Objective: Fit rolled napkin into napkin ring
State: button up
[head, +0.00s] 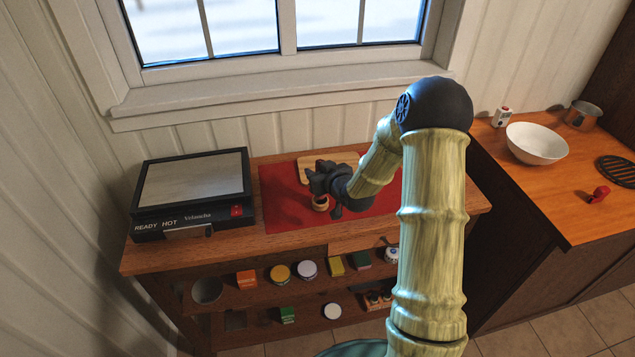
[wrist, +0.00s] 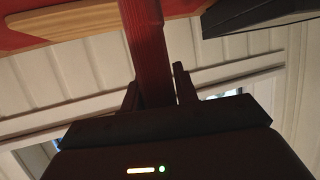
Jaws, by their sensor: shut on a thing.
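My gripper (head: 318,180) is over the red mat at the middle of the wooden counter. In the wrist view its fingers (wrist: 158,92) are shut on the rolled napkin (wrist: 150,45), a long dark-red roll that runs from between them to the top edge. The far end of the roll is cut off there. A small pale wooden ring (head: 320,203), seemingly the napkin ring, is on the red mat just below my gripper in the head view. The napkin cannot be made out in the head view. I cannot tell whether it touches or enters the ring.
The red mat (head: 285,212) has a wooden board (head: 312,163) at its back. A black appliance (head: 190,190) marked "READY HOT" stands to the left. A second counter at right holds a white bowl (head: 537,143), a metal pot (head: 582,115) and a red item (head: 600,194).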

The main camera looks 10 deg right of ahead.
jog(key=shift+f, duration=2.1)
jog(key=shift+f, duration=0.15)
jog(key=o, duration=1)
jog(key=shift+c, duration=0.2)
jog(key=b+v, duration=0.1)
jog(key=v, duration=1.1)
